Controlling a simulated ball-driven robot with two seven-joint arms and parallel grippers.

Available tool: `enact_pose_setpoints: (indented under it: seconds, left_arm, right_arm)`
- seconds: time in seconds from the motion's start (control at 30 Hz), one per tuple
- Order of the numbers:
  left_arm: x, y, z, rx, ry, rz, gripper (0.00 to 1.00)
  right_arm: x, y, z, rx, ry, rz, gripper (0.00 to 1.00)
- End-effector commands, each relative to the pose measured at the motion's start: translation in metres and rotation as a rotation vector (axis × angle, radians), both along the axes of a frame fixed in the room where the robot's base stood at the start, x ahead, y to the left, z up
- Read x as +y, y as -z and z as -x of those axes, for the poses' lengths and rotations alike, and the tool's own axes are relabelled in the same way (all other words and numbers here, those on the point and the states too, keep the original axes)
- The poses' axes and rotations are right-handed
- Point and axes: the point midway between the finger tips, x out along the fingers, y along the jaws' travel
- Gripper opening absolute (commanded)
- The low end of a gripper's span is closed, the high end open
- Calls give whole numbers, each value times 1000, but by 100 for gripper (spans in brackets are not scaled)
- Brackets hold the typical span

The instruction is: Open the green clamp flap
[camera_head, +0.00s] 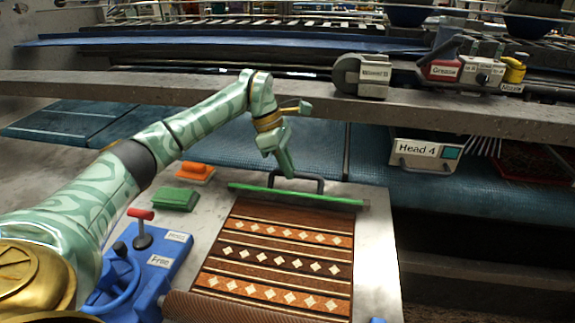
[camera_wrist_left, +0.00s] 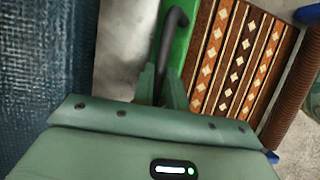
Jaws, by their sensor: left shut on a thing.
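The green clamp flap (camera_head: 335,199) is a long narrow bar lying across the far end of the patterned rug (camera_head: 280,262). A dark loop handle (camera_head: 319,182) stands at its far side. My left gripper (camera_head: 287,172) reaches down over the left part of the handle. In the left wrist view, the gripper (camera_wrist_left: 161,92) is shut on the dark handle (camera_wrist_left: 176,22), with the green flap (camera_wrist_left: 184,45) beside it and the rug (camera_wrist_left: 235,60) to the right. The fingers hide part of the handle. My right gripper is in neither view.
A green block (camera_head: 174,199) and an orange block (camera_head: 195,172) sit left of the flap.

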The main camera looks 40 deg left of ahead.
Motion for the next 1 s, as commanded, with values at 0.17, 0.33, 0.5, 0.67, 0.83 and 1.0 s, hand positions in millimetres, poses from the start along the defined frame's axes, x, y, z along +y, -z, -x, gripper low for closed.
enact_pose_setpoints:
  seconds: [0.17, 0.33, 0.5, 0.67, 0.83, 1.0]
  left_arm:
    - [2, -1, -3, -2, -1, -1, 0]
    - [4, -2, -7, -5, -2, -3, 0]
    - [8, -3, -15, -6, -3, -3, 0]
    - [13, 0, -25, -5, -3, -4, 0]
    - [17, 6, -35, -4, -2, -4, 0]
    - [21, 10, -42, -2, -2, -3, 0]
  right_arm:
    - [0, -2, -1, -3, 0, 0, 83]
    - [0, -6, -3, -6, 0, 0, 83]
    - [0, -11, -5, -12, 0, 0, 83]
    - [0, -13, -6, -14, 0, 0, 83]
    - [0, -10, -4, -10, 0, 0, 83]
    - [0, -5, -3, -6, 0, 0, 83]
